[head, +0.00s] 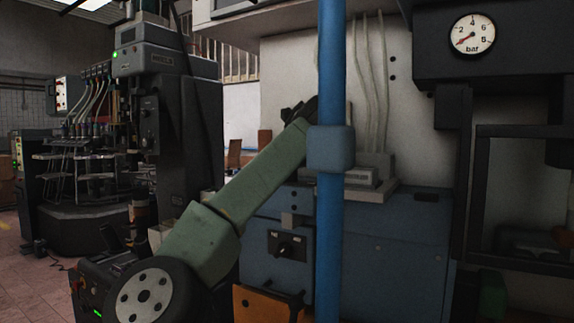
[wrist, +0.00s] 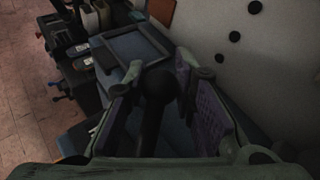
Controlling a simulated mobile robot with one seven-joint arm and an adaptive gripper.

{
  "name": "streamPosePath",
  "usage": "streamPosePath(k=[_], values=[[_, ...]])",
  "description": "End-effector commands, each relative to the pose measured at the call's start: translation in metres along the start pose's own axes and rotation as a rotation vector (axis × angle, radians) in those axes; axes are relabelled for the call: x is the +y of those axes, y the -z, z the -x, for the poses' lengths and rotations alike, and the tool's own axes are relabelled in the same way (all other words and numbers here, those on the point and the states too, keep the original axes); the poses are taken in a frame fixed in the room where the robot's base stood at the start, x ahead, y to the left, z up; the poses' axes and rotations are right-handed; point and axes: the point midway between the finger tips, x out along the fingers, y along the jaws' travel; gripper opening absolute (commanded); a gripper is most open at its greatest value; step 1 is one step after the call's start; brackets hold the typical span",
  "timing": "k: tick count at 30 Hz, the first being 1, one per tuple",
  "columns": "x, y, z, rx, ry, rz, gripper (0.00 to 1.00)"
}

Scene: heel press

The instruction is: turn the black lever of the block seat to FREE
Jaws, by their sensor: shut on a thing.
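The black lever (wrist: 150,128) shows in the wrist view as a dark shaft with a round knob (wrist: 159,84) at its top end. It stands between the two purple-grey pads of my gripper (wrist: 161,72), which is shut on it. In the head view my green arm reaches up to the right, and its dark end (head: 299,108) lies just left of the blue post. The lever and the fingertips cannot be made out there. The block seat cannot be told clearly from the dark parts around it, and no FREE marking is readable.
A vertical blue post (head: 330,230) with a blue collar (head: 331,148) stands close in front of my arm's end. Behind it are a blue cabinet (head: 385,245) and pale hoses (head: 372,80). The wrist view shows a framed tray (wrist: 131,50) and a pale wall (wrist: 270,60) with dark holes.

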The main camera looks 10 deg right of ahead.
Motion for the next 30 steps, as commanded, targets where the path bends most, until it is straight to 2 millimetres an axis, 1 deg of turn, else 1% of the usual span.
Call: streamPosePath(k=[16, 17, 25, 30], values=[[0.0013, -0.0012, 0.0001, -0.006, -0.019, 0.009, 0.00], [0.0013, -0.0011, 0.0000, -0.006, -0.019, 0.009, 0.26], [0.0016, -0.0008, -0.0003, -0.005, -0.019, 0.009, 0.44], [0.0016, -0.0007, -0.0004, -0.005, -0.019, 0.008, 0.45]])
